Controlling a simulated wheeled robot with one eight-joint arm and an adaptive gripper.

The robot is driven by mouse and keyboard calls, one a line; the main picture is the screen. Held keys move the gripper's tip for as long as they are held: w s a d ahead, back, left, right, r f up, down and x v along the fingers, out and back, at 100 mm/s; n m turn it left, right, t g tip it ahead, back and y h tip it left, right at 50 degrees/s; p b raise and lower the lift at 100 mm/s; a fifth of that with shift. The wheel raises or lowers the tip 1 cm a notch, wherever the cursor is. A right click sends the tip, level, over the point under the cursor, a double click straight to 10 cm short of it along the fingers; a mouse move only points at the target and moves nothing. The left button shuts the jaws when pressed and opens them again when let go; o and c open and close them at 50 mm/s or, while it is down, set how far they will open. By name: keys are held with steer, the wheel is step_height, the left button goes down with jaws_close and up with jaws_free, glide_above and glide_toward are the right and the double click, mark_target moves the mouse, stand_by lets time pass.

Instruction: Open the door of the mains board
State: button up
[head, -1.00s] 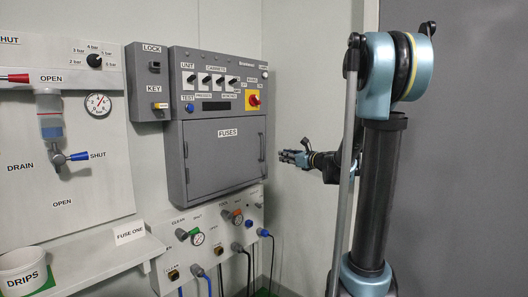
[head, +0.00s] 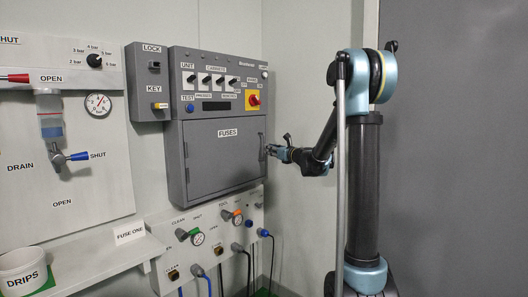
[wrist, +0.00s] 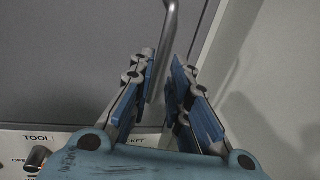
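The mains board (head: 222,65) is a grey wall cabinet with switches and a red knob on its upper panel. Its door (head: 220,165), labelled FUSES, is shut. The door's upright bar handle (head: 262,145) is at its right edge. My gripper (head: 268,151) is at this handle in the head view. In the wrist view my gripper (wrist: 164,62) has its blue-padded fingers apart, and the handle (wrist: 171,25) runs down between them. I cannot tell if either pad touches the bar. The handle's lower end is hidden by the fingers.
A lower panel (head: 210,235) with valves, sockets and hanging cables is below the board. A grey lock and key box (head: 148,82) adjoins it on the left. The wall (head: 295,75) to the right of the board is bare.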

mark_target(264, 158)
steer(key=shift+x, duration=2.8)
jaws_close()
steer(key=shift+d, duration=0.1)
